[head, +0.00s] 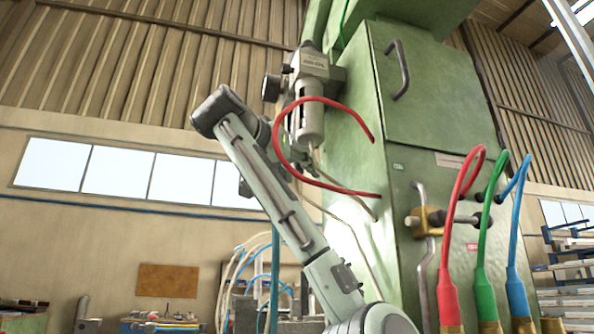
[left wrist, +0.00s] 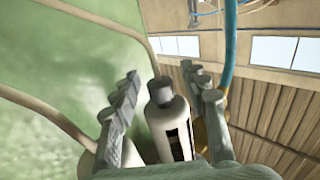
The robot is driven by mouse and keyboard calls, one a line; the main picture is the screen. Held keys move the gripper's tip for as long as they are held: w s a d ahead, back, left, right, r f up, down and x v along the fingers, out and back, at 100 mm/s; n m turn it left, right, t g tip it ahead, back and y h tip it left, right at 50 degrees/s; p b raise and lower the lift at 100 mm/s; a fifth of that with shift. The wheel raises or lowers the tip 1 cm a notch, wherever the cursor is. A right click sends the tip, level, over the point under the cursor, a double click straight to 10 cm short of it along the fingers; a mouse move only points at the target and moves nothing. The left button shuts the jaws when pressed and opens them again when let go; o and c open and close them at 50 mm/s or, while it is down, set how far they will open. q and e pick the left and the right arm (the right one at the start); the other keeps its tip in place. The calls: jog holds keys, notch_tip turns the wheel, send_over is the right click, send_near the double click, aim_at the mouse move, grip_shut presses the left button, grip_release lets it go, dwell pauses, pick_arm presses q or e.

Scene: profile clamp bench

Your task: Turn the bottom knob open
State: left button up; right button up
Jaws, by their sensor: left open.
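The filter unit (head: 314,66) with its pale bowl (head: 306,118) hangs on the side of the green cabinet in the head view. In the left wrist view the bowl (left wrist: 172,133) shows as a white cylinder with a dark slot, ending in a small grey bottom knob (left wrist: 160,90). My left gripper (left wrist: 160,78) is open, with one finger on each side of the knob and visible gaps between. In the head view my left gripper (head: 320,158) is small and partly hidden at the bowl's lower end. My right gripper is not in view.
A red hose (head: 276,150) loops around the filter unit, close to my left arm. The green cabinet (head: 350,150) stands right beside the gripper. Thin pipes (left wrist: 62,122) run along it. A blue hose (left wrist: 230,45) passes near the right finger. Red, green and blue hoses (head: 482,250) stand at right.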

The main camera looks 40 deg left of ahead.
pick_arm(q)
grip_shut()
